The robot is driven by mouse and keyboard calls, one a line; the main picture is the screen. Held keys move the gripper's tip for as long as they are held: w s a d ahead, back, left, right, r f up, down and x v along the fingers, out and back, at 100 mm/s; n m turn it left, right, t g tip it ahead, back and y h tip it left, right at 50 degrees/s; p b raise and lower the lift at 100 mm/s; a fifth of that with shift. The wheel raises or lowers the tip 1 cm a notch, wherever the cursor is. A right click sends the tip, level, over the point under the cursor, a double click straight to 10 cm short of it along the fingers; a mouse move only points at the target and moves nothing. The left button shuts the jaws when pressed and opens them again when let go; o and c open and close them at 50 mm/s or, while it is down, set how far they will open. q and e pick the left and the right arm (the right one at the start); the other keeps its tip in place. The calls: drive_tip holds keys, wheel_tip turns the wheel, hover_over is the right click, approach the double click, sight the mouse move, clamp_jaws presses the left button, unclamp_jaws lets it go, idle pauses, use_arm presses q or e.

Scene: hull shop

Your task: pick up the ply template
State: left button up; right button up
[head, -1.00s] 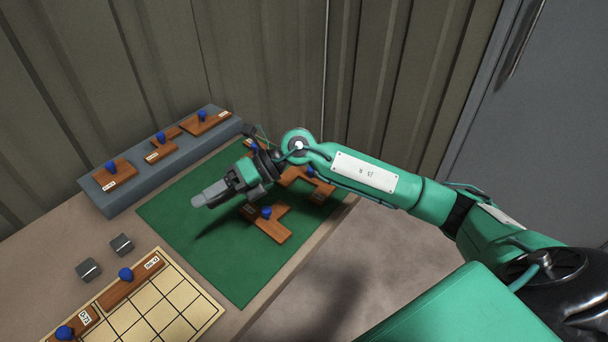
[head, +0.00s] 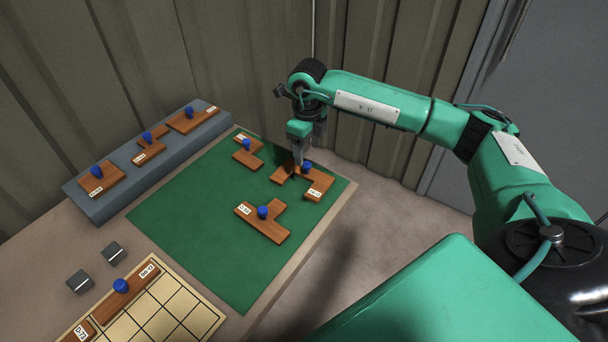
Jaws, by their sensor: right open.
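Flat brown wooden pieces with blue knobs and white labels lie about the table; I cannot tell from the labels which one is the ply template. My right gripper (head: 299,164) is open and points down at a stepped wooden piece (head: 319,186) on the right of the green mat. Its fingers are close to that piece's blue knob and cover part of the piece; I cannot tell if they touch. A T-shaped piece (head: 270,229) lies nearer on the mat, and another piece (head: 247,157) lies farther back. My left gripper is not in view.
A grey ledge (head: 103,206) at the back left bears several wooden pieces. A pale gridded board (head: 202,318) at the front left holds two. Two small dark blocks (head: 112,253) sit between. The left part of the green mat (head: 193,217) is clear.

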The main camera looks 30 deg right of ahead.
sight(308, 162)
wheel_tip(308, 162, down, 2)
drive_tip(key=shift+w+f, duration=0.1)
drive_tip(key=shift+f, duration=0.45)
drive_tip(key=f, duration=0.1)
drive_tip(key=f+p, duration=0.1)
drive_tip(key=f, duration=0.1)
drive_tip(key=shift+w+d+f, duration=0.15)
drive_tip(key=shift+d+f, duration=0.1)
drive_tip(key=shift+f, duration=0.45)
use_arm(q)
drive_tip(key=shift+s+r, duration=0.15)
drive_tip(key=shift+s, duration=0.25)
use_arm(e)
drive_tip(key=shift+c, duration=0.2)
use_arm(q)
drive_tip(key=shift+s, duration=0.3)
use_arm(e)
drive_tip(key=c, duration=1.1)
